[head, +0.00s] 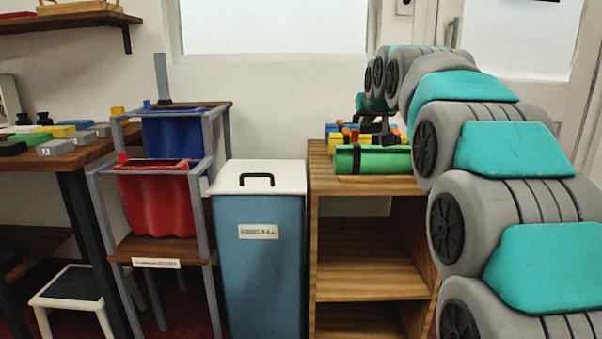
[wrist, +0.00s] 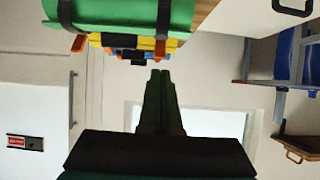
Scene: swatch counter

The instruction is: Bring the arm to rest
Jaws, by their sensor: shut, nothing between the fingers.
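My arm reaches from the right side of the head view up and away, then bends down over the wooden shelf unit. My gripper (head: 377,138) is partly seen there, small and dark, behind the green roll (head: 372,160) on the shelf top. In the wrist view, which looks upside down, my gripper (wrist: 159,72) has its dark fingers together with nothing between them. The green roll with dark straps (wrist: 120,12) and coloured blocks (wrist: 130,42) lie beyond the fingertips. I cannot tell whether the fingers touch anything.
The wooden shelf unit (head: 372,240) has open shelves below. To its left stand a blue bin with a white lid (head: 258,255), a grey rack with red (head: 158,205) and blue bags, and a table (head: 60,160) with coloured blocks. A wall and door are behind.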

